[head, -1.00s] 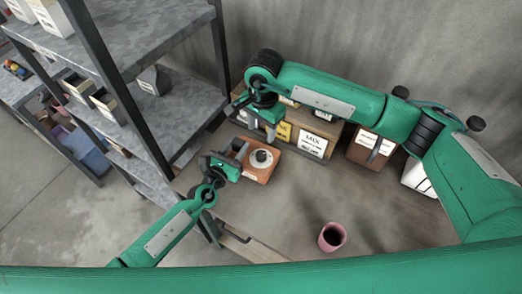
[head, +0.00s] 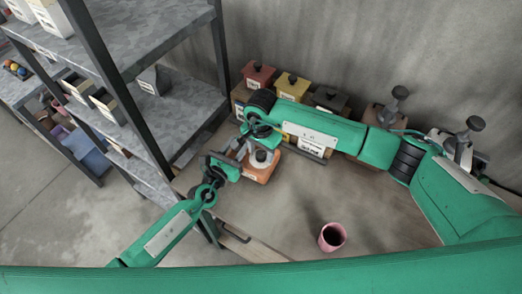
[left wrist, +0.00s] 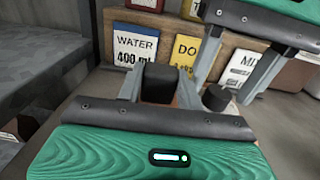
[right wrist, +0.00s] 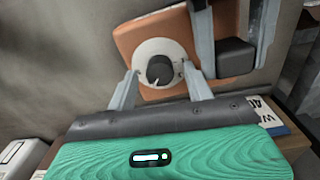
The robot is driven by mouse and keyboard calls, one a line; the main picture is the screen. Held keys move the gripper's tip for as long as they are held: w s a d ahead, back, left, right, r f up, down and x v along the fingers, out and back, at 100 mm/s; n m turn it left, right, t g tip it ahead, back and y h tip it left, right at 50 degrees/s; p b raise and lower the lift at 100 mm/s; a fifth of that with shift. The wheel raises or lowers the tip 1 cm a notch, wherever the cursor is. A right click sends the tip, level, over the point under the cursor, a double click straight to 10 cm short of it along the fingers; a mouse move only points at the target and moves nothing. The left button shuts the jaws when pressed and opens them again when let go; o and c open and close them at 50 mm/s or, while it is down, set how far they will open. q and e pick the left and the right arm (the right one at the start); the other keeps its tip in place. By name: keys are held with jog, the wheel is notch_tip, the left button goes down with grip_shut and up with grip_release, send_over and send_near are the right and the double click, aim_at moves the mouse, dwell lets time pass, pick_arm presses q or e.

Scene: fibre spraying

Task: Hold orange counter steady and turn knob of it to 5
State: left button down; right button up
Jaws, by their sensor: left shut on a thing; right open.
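The orange counter (head: 259,176) sits on the table, partly covered by my right gripper. In the right wrist view its orange body (right wrist: 136,38) carries a white dial with a dark round knob (right wrist: 160,70). My right gripper (right wrist: 161,88) is open, its fingers on either side of the knob with gaps showing; whether either touches it is unclear. My left gripper (left wrist: 158,90) is shut on a black block (left wrist: 160,82) at the counter's side. The knob also shows in the left wrist view (left wrist: 215,97). The dial marks are too small to read.
Lidded boxes (head: 292,86) stand along the wall behind the counter; labels reading WATER (left wrist: 135,45) and MIX show. A pink cup (head: 332,237) stands at the table's front. A metal shelf (head: 180,108) is at left. The middle of the table is clear.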

jog(key=shift+f, duration=0.15)
jog(key=shift+c, duration=0.4)
jog(key=c, duration=0.9)
jog(key=shift+m, duration=0.4)
jog(key=m, duration=0.4)
jog(key=shift+m, duration=2.1)
